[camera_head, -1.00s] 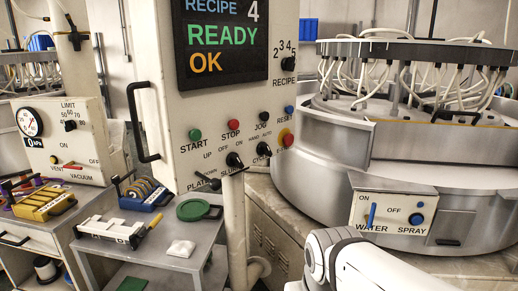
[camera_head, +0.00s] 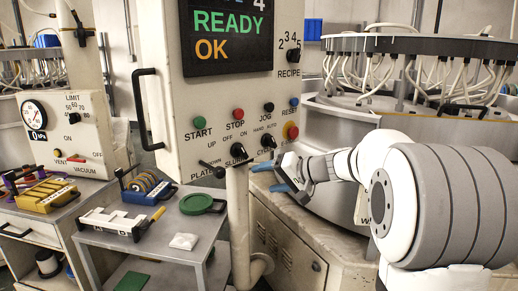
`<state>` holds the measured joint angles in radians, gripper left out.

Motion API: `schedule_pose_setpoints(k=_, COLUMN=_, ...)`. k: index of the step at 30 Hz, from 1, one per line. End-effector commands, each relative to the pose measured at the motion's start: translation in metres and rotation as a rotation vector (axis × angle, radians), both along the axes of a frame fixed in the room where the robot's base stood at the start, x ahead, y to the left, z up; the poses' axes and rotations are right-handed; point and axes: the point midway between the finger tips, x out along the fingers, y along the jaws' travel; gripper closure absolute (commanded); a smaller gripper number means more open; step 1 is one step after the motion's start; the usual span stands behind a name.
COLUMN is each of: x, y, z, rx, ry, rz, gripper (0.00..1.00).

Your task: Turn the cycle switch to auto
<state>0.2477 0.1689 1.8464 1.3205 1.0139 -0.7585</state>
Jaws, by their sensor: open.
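The cycle switch (camera_head: 268,141) is a small black knob on the cream control panel (camera_head: 215,95), with HAND and AUTO lettered above it. Which word it points to is too small to tell. The CYCLE lettering below it is partly visible. My gripper (camera_head: 271,178) has blue fingertips, spread apart with nothing between them. It comes in from the right and shows just below the switch in the picture, pointing left. It does not appear to touch the knob.
The slurry knob (camera_head: 239,151), platen lever (camera_head: 211,169), emergency stop button (camera_head: 291,131) and jog knob (camera_head: 268,107) crowd the switch. A grey cart (camera_head: 150,240) stands below left. The large round machine (camera_head: 410,100) stands behind my arm.

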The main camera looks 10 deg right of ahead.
Motion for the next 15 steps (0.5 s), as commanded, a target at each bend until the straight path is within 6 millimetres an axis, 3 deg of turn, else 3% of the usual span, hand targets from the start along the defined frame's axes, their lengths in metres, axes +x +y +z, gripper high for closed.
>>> schedule_pose_setpoints(k=1, x=0.030, y=-0.015, z=0.001, rx=0.060, ry=-0.056, rz=-0.037, gripper=0.31)
schedule_pose_setpoints(k=3, x=0.062, y=-0.033, z=0.011, rx=0.131, ry=-0.139, rz=-0.087, gripper=0.31)
schedule_pose_setpoints(k=6, x=0.095, y=-0.058, z=0.022, rx=0.202, ry=-0.236, rz=-0.150, gripper=0.31)
schedule_pose_setpoints(k=10, x=0.118, y=-0.081, z=0.030, rx=0.254, ry=-0.313, rz=-0.203, gripper=0.31)
schedule_pose_setpoints(k=15, x=0.134, y=-0.083, z=0.034, rx=0.270, ry=-0.340, rz=-0.223, gripper=0.31)
